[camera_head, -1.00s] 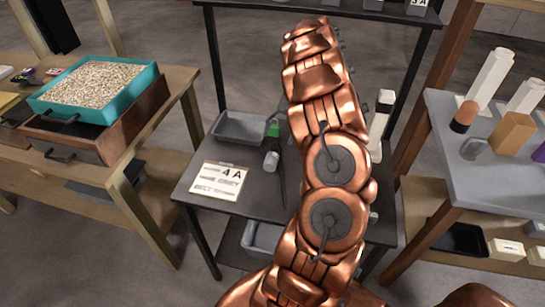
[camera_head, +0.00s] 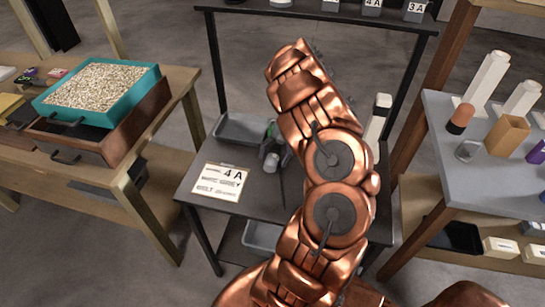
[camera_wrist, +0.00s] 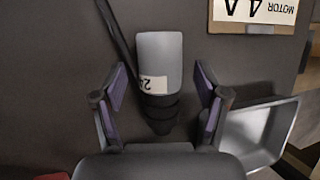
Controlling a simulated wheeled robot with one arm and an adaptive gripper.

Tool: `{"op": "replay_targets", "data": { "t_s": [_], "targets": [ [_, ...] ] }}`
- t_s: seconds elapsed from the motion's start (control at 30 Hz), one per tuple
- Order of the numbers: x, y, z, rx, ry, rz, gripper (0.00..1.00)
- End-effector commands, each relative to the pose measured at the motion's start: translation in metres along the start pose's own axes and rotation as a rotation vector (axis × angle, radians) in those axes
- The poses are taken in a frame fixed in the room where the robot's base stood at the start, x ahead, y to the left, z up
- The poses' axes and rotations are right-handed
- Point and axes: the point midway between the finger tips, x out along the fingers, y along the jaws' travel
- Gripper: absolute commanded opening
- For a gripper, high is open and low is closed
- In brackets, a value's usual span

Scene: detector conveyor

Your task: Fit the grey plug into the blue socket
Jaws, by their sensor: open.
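The grey plug (camera_wrist: 160,58) has a pale printed label and a dark ribbed end, and lies on the dark table in the wrist view. My gripper (camera_wrist: 160,90) is open, with one purple-padded finger on each side of the plug's lower part and a visible gap to each. In the head view the plug's light grey end (camera_head: 271,163) shows just left of my copper arm. My gripper is mostly hidden there. A small green patch shows behind the plug. I cannot make out a blue socket in either view.
A dark cable or rod (camera_wrist: 117,42) runs beside the plug. A grey tray (camera_head: 243,128) and a "4 A" card (camera_head: 221,181) lie on the same table (camera_head: 263,204). A white block (camera_head: 378,118) stands right of my arm. Side tables flank both sides.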

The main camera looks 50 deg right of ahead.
Motion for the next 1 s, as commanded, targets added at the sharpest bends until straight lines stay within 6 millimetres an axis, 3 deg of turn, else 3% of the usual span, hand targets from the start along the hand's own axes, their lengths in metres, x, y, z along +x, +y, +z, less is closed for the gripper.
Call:
{"op": "replay_targets", "data": {
  "t_s": [0.23,0.9,1.0],
  "targets": [
    [0.0006,0.0000,-0.0004,0.000,0.001,-0.001,0.71],
    [0.0004,-0.0001,-0.0004,0.000,0.001,-0.001,0.01],
    [0.0004,-0.0001,-0.0004,0.000,0.001,-0.001,0.00]
  ]
}}
